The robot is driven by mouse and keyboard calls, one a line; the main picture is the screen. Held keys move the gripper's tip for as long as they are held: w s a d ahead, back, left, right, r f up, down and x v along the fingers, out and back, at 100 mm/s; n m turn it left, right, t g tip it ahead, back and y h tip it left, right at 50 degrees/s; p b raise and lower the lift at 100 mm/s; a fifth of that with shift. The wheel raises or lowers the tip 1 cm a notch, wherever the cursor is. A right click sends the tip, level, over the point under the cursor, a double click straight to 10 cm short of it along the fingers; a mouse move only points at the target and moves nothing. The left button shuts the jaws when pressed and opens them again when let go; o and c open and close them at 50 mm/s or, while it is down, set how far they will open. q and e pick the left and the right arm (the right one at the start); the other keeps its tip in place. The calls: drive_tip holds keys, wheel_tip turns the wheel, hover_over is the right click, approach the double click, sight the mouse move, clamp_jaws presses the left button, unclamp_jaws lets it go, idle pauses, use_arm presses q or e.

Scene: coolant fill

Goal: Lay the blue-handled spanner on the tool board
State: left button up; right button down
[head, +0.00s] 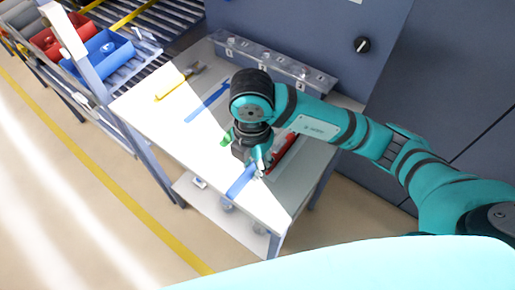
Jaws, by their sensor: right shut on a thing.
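My right gripper (260,163) points down over the front part of the pale bench top. It is shut on the blue-handled spanner (240,182), whose blue handle sticks out to the lower left. The gripper partly hides the spanner's metal end, and I cannot tell whether the spanner touches the surface. Farther back, a flat blue strip (207,103) lies on the pale surface, beside a yellow-handled tool (172,88) with a grey head. I cannot make out the tool board's edges against the bench top. My left gripper is not in view.
A green item (226,139) and a red item (287,148) lie close to my right gripper. A clear, divided bin row (275,62) lines the bench's back edge. A grey cabinet (310,30) stands behind. A rack holds blue (103,52) and red bins at upper left.

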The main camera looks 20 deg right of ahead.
drive_tip(key=shift+s+a+r, duration=0.1)
drive_tip(key=shift+s+a, duration=0.15)
drive_tip(key=shift+s, duration=0.3)
drive_tip(key=shift+d, duration=0.1)
